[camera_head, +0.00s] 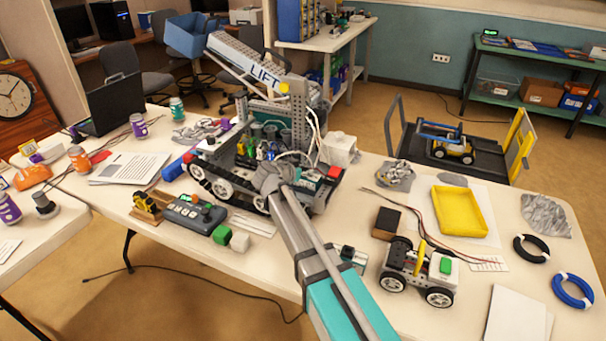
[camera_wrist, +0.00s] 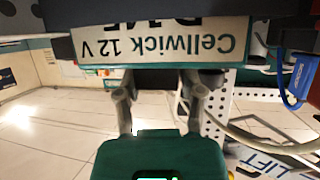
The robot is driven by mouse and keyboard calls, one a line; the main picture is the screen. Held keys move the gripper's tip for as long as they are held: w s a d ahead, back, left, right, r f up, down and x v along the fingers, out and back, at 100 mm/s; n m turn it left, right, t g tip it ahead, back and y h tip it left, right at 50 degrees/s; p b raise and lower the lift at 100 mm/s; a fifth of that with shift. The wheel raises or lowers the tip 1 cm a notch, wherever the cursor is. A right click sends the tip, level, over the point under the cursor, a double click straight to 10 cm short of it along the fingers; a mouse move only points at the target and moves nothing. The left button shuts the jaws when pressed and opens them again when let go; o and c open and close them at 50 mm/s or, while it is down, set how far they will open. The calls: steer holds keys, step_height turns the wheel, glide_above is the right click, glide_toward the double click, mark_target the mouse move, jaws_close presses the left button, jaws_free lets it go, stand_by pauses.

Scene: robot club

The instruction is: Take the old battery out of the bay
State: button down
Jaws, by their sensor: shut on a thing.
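The battery (camera_wrist: 160,48) fills the upper middle of the wrist view, with a white label reading "Cellwick 12 V" upside down and teal edges. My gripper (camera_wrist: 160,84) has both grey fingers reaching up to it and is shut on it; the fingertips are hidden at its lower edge. In the head view my gripper (camera_head: 272,172) is at the front of the tracked robot (camera_head: 225,183), which has a raised grey arm marked "LIFT" (camera_head: 262,70). I cannot make out the battery or the bay there, nor tell how far inside the bay the battery is.
Loose wires (camera_wrist: 185,105) and a perforated grey beam (camera_wrist: 218,112) are close to my gripper's right side in the wrist view. A small wheeled car (camera_head: 420,270), a yellow tray (camera_head: 459,211) and a control box (camera_head: 194,212) are on the table (camera_head: 150,240).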

steer(key=shift+r, duration=0.15)
step_height(320, 180, up, 3)
steer(key=p, duration=0.3)
steer(key=shift+r+p, duration=0.15)
steer(key=shift+p, duration=0.15)
steer(key=s+a+r+p, duration=0.1)
steer(key=s+r+p, duration=0.8)
steer(key=s, duration=0.5)
steer(key=shift+r, duration=0.2)
steer(key=shift+r+p, duration=0.1)
steer(key=shift+p, duration=0.2)
